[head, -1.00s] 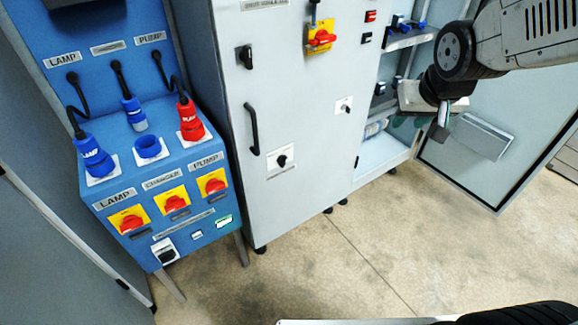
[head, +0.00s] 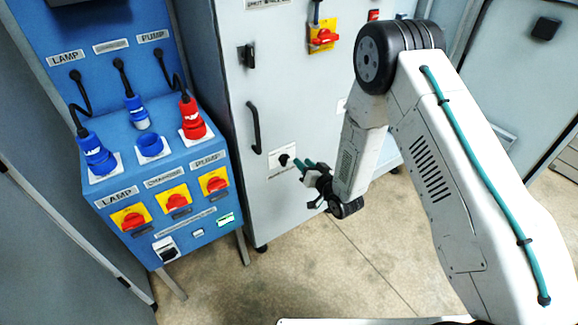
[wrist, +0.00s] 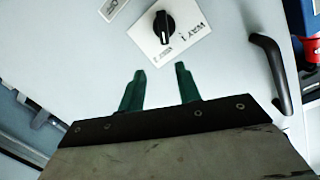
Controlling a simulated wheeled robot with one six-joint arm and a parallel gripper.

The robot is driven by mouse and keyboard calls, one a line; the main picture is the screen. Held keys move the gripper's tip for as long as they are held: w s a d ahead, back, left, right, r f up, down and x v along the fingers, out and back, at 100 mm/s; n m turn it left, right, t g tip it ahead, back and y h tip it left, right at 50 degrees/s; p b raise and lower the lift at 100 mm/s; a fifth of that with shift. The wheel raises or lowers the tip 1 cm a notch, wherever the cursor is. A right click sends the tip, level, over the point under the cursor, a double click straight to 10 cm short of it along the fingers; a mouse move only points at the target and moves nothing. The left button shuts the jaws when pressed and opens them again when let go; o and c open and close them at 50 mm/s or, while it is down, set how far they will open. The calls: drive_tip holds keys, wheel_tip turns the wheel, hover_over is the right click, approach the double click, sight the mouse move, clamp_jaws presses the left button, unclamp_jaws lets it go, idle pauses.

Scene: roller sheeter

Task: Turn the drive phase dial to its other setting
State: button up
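A black rotary dial (head: 285,160) sits on a white labelled plate on the grey cabinet door. The wrist view shows the dial (wrist: 164,27) at the top, beyond the fingertips, with a pale mark on its knob. Its plate (wrist: 188,14) carries print beside and below the knob that seems to read "WAY 1"; I cannot read a drive phase name. My gripper (head: 303,163) is in front of the door, just right of the dial. In the wrist view my gripper (wrist: 160,69) has its two green fingers apart, with nothing between them and the dial not reached.
A black door handle (head: 253,128) stands out above left of the dial. A blue panel box (head: 140,175) with plugs and red-yellow switches (head: 177,202) is to the left, with another dial (head: 167,253) low on it. The floor (head: 330,270) before the cabinet is clear.

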sight(285, 160)
drive_tip(key=s+a+f+t+y, duration=0.1)
drive_tip(key=s+f, duration=0.2)
drive_tip(key=f, duration=0.1)
drive_tip(key=x, duration=0.7)
drive_tip(key=shift+w+a, duration=0.2)
drive_tip(key=shift+a, duration=0.1)
clamp_jaws()
